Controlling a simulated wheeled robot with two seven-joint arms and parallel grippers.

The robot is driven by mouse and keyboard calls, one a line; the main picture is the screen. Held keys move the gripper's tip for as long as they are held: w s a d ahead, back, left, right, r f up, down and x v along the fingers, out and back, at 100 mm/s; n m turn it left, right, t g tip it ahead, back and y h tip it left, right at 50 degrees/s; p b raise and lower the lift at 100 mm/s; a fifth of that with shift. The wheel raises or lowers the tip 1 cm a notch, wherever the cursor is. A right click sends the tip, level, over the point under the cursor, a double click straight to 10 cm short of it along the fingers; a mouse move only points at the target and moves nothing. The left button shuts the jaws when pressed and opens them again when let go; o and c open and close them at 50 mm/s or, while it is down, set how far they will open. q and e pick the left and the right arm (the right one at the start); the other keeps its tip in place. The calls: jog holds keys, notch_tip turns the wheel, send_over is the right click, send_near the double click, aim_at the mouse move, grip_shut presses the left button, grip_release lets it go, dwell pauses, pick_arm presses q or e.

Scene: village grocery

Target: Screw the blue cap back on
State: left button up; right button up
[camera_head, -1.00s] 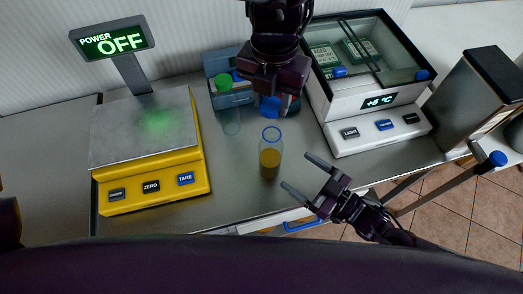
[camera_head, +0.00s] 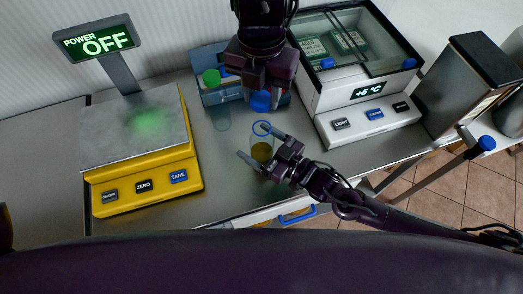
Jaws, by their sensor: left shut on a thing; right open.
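The blue cap (camera_head: 261,101) is held in my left gripper (camera_head: 261,92), which points down from the top and is shut on it. A clear bottle (camera_head: 262,152) with amber liquid and a blue ring at its open mouth stands on the metal counter (camera_head: 225,178), just below the cap in the picture. My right gripper (camera_head: 249,145) is open, with its fingertips on either side of the bottle. Its far finger overlaps the bottle in the picture; whether it touches is unclear.
A yellow scale (camera_head: 150,190) is at left; a glass-topped cooler (camera_head: 318,98) is at right.

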jog(key=shift+w+a, duration=0.15)
jog(key=shift+a, duration=0.1)
pick_arm(q)
jog(key=shift+s+d, duration=0.1)
pick_arm(e)
jog(key=shift+d, duration=0.1)
jog(key=shift+c, duration=0.3)
jog(key=c, duration=1.4)
pick_arm(q)
send_over(262, 124)
jog(key=shift+f, duration=2.5)
jog(key=shift+f, duration=0.85)
jog(key=shift+f, duration=0.6)
